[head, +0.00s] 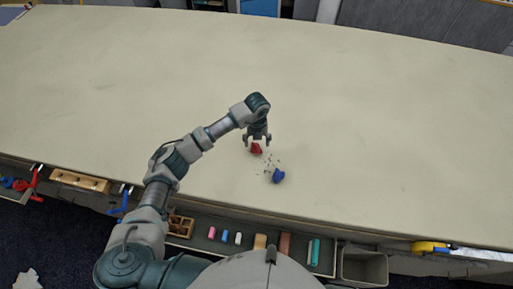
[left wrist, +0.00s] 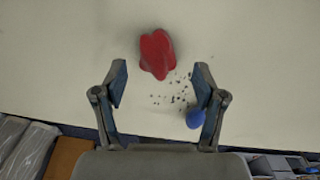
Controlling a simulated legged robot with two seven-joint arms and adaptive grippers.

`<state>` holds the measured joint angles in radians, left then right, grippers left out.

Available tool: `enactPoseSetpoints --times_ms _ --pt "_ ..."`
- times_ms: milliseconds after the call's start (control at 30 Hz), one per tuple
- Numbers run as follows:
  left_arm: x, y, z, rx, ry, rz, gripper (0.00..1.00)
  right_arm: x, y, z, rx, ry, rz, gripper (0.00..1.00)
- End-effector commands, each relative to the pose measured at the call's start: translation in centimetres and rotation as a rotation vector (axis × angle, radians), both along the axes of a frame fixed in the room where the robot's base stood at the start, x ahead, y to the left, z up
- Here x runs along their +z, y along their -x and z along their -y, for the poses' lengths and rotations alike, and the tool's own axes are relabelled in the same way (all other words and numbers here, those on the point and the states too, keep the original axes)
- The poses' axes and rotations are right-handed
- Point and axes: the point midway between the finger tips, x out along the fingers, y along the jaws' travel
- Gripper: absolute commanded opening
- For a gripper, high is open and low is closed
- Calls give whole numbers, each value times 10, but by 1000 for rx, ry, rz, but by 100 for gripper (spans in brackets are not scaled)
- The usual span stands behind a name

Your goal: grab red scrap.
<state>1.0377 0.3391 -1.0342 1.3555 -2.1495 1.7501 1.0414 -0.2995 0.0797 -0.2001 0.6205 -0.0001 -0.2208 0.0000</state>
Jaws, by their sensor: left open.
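The red scrap (head: 256,148) lies on the cloth table (head: 380,130), close to the front edge. My left gripper (head: 258,141) is just above it, open and pointing down. In the left wrist view the red scrap (left wrist: 157,54) is a crumpled lump a little beyond the fingertips and between their lines, left of centre. The open fingers (left wrist: 160,85) have nothing between them. A blue scrap (head: 277,176) lies nearer the edge; in the left wrist view it shows (left wrist: 195,118) partly behind the right finger. My right gripper is not in view.
Small dark crumbs (head: 268,162) lie between the two scraps. A tray of coloured blocks (head: 207,236) and a grey bin (head: 362,265) sit along the table's front edge. The rest of the tabletop is clear.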

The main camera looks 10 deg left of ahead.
Motion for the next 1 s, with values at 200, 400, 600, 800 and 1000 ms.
enactPoseSetpoints --times_ms 200,400,600,800,1000 --pt "-34 1 -2 0 0 -3 71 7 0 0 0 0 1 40" --pt "-40 0 -2 -1 -1 -1 71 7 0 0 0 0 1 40" --pt "-40 0 -2 -1 -1 -1 33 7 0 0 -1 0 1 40" --pt "-40 0 -2 -1 -1 -1 22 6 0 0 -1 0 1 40" --pt "-39 0 -2 -1 -1 -1 22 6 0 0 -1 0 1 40"
